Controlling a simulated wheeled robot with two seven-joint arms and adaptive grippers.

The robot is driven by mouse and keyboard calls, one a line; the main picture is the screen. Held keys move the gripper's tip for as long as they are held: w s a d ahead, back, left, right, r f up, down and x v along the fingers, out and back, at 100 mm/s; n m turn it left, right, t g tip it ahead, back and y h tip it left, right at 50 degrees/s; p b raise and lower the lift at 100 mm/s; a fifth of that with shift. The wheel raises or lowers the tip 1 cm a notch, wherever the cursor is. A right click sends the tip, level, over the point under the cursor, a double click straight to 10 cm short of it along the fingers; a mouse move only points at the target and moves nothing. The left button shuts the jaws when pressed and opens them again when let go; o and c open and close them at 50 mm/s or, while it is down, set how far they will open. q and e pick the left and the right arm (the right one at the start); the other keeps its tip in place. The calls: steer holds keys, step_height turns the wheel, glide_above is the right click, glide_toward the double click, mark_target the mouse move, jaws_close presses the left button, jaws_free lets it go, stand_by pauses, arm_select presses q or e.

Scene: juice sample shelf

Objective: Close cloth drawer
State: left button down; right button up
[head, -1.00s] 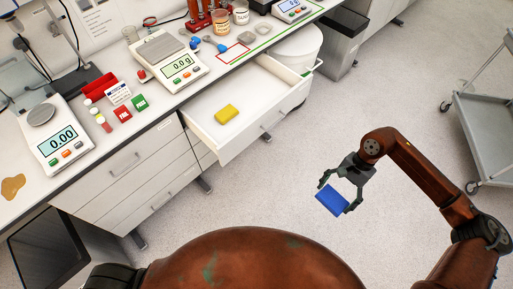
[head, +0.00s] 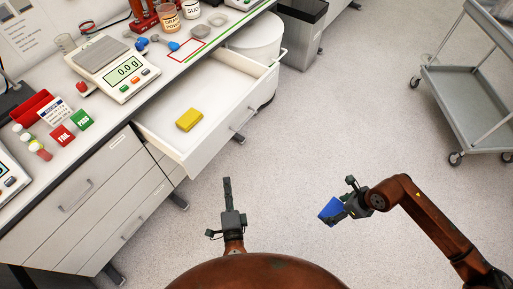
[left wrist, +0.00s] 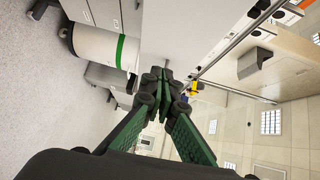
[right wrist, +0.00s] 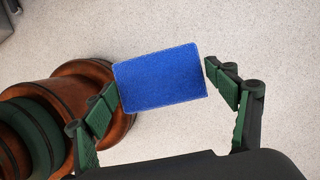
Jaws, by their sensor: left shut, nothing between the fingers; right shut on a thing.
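The cloth drawer (head: 207,151) stands pulled out from the bench, with a yellow cloth (head: 189,120) lying inside it. Its front panel carries a bar handle (head: 244,119). My left gripper (head: 227,181) is shut and empty, in front of the drawer and apart from it; its closed fingertips (left wrist: 158,77) show in the left wrist view. My right gripper (head: 340,208) is shut on a blue cloth (head: 331,211) and holds it over the floor, right of the drawer. In the right wrist view the blue cloth (right wrist: 160,78) sits between the two fingers.
The bench top holds a scale (head: 116,68), a red card box (head: 66,132) and a green box (head: 81,121). A grey cart (head: 470,95) is at the upper right. The floor between drawer and cart is clear.

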steer(key=shift+d+f+m, duration=0.25)
steer(key=shift+m, duration=0.05)
steer(key=shift+f+b, duration=0.45)
steer(key=shift+f, duration=0.05)
arm_select(q)
steer(key=shift+t, duration=0.3)
steer(key=w+a, duration=0.1)
steer(key=w, duration=0.2)
steer(key=w+a+r, duration=0.1)
steer(key=w, duration=0.3)
steer(key=w+a+r, duration=0.1)
steer(key=w, duration=0.3)
steer(key=shift+w+a, duration=0.25)
steer(key=shift+a, duration=0.1)
steer(key=shift+w+a, duration=0.3)
steer(key=shift+a, duration=0.15)
